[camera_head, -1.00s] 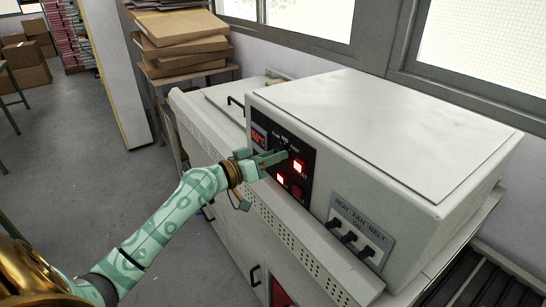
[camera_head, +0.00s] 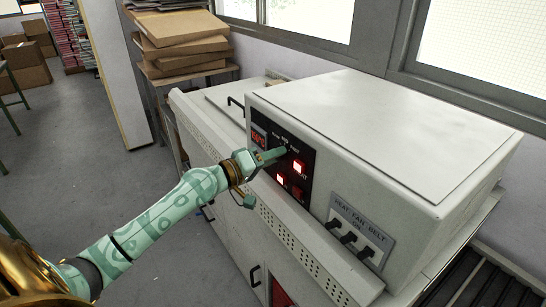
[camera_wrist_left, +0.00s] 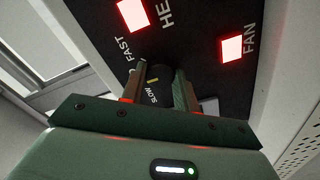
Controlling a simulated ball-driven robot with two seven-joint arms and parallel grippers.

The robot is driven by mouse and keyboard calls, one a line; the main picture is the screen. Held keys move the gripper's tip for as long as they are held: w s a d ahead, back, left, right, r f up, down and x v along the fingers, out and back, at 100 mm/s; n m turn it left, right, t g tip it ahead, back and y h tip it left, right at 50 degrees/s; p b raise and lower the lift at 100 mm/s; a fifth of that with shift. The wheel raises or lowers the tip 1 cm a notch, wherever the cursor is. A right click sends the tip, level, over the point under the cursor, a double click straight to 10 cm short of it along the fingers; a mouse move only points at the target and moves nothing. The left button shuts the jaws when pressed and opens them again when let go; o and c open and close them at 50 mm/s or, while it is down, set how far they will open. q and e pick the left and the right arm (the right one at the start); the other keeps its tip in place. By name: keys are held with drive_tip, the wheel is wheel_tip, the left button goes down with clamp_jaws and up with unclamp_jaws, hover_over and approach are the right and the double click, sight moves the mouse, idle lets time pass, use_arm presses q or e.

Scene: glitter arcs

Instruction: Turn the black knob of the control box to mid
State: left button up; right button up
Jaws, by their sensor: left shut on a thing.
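The control box (camera_head: 400,130) is a big white cabinet with a black front panel. Its black knob (camera_wrist_left: 160,72) sits between the two fingers of my left gripper (camera_wrist_left: 160,84) in the left wrist view, with a small yellowish mark on it. My left gripper (camera_head: 281,153) is shut on the knob at the top of the panel in the head view. SLOW and FAST labels show beside the knob in the left wrist view; a finger covers part of the lettering between them. I cannot tell exactly where the mark points. My right gripper is in neither view.
Lit red switches (camera_head: 299,167) sit close below the knob, marked HEAT and FAN in the left wrist view. A plate with black switches (camera_head: 349,238) is further right. Stacked cardboard boxes (camera_head: 180,40) stand behind left. The floor (camera_head: 110,170) at left is clear.

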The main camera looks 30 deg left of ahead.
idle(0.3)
use_arm(q)
drive_tip(key=o, duration=1)
drive_tip(key=shift+a, duration=0.1)
drive_tip(key=shift+c, duration=0.2)
drive_tip(key=shift+s, duration=0.1)
drive_tip(key=b+v, duration=0.5)
drive_tip(key=v, duration=1.1)
